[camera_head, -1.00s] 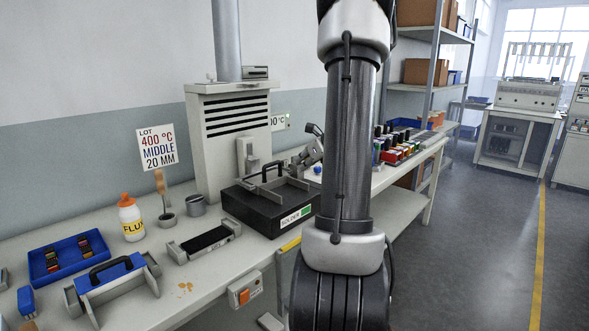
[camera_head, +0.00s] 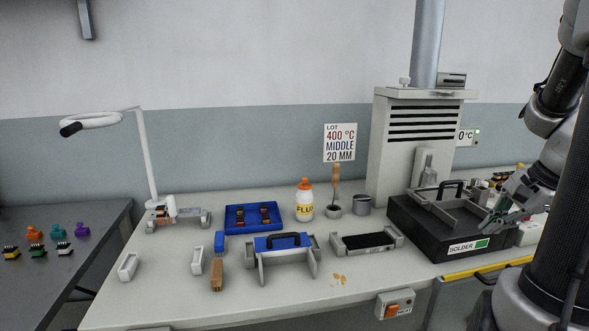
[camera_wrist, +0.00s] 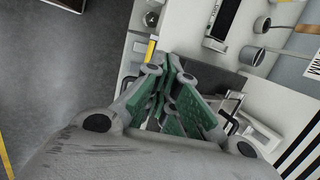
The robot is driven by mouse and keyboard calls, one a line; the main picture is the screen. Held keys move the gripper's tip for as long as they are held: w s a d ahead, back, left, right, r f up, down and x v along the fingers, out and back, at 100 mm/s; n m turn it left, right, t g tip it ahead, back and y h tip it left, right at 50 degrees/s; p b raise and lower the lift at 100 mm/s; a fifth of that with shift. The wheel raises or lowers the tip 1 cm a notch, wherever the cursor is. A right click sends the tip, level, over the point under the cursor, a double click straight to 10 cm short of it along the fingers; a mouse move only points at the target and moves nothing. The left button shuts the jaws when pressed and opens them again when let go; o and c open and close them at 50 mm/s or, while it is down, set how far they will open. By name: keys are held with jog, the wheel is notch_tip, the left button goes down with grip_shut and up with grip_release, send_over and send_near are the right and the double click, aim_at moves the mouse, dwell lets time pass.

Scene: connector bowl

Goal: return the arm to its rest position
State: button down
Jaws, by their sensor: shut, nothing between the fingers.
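My gripper (camera_head: 490,226) shows at the right of the head view, in front of the black solder pot (camera_head: 420,237). In the wrist view its green finger pads (camera_wrist: 170,68) lie close together, shut with nothing between them. My arm reaches up along the right edge of the head view. From the head view I cannot tell how much room there is between the fingertips and the solder pot.
The bench (camera_head: 220,309) carries a flux bottle (camera_head: 305,205), a blue tray (camera_head: 236,226), a blue-topped carrier (camera_head: 280,243) and a grey fixture (camera_head: 365,243). A fume extractor (camera_head: 395,175) stands behind. Open floor (camera_wrist: 50,80) shows left in the wrist view.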

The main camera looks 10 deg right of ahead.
jog(key=s+a+r+n+h, duration=0.1)
jog(key=s+a+r+n, duration=0.3)
jog(key=a+n, duration=0.3)
jog(key=s+a+r+n+h, duration=0.1)
jog(key=s+a+r+n, duration=0.3)
jog(key=a+n, duration=0.4)
jog(key=shift+s+r+n+h, duration=0.4)
jog(key=shift+s+n, duration=0.15)
jog(key=shift+n, duration=0.15)
